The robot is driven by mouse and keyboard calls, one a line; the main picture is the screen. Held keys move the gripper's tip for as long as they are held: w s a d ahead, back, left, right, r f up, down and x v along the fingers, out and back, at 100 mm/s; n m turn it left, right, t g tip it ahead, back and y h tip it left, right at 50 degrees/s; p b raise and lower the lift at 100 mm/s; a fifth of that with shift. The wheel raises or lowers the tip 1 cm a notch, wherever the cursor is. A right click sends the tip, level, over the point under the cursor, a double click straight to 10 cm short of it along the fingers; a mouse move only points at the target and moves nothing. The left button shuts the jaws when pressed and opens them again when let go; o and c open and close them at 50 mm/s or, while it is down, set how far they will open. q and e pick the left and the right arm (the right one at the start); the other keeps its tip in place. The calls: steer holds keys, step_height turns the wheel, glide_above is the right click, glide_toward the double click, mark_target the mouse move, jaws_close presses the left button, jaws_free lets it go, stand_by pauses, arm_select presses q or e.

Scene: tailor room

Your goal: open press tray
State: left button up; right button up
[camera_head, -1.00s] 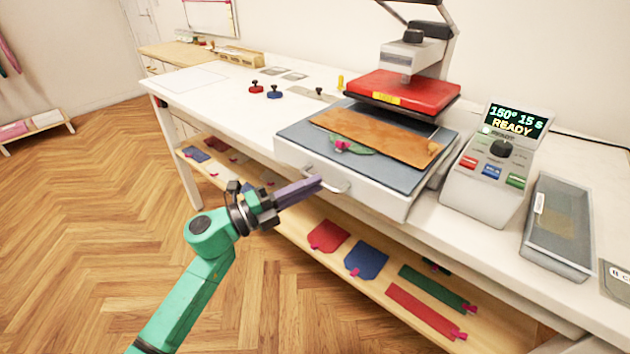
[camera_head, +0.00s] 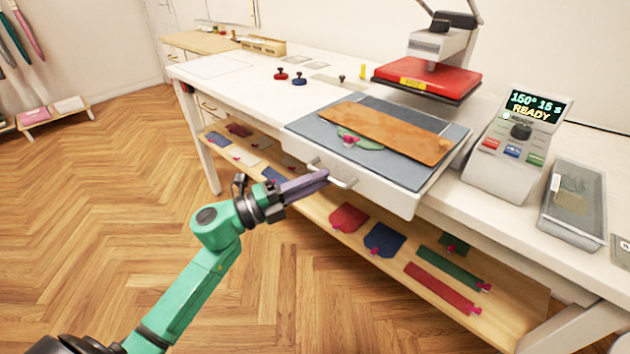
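The press tray (camera_head: 440,186) is a grey-blue slab with a white front and a curved metal handle (camera_head: 341,184). It is pulled forward, jutting past the table's front edge. A brown board (camera_head: 400,131) and a green piece with a pink clip (camera_head: 362,142) lie on it. The red press plate (camera_head: 428,80) is raised behind the tray. My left gripper (camera_head: 318,178) is at the handle from the front left, its purple fingers close together and seemingly shut on the bar. The fingertips partly hide the handle. My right gripper is out of view.
A control box (camera_head: 515,150) reading READY and a grey bin (camera_head: 573,203) stand right of the tray. Red (camera_head: 281,74) and blue (camera_head: 299,78) knobs stand to the left. A shelf (camera_head: 330,228) with colored pieces runs below. The floor in front is clear.

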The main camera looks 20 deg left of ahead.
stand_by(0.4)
arm_select(q)
steer(key=b+v, duration=0.2)
steer(key=v, duration=1.2)
steer(key=shift+s, duration=0.25)
steer(key=shift+a, duration=0.15)
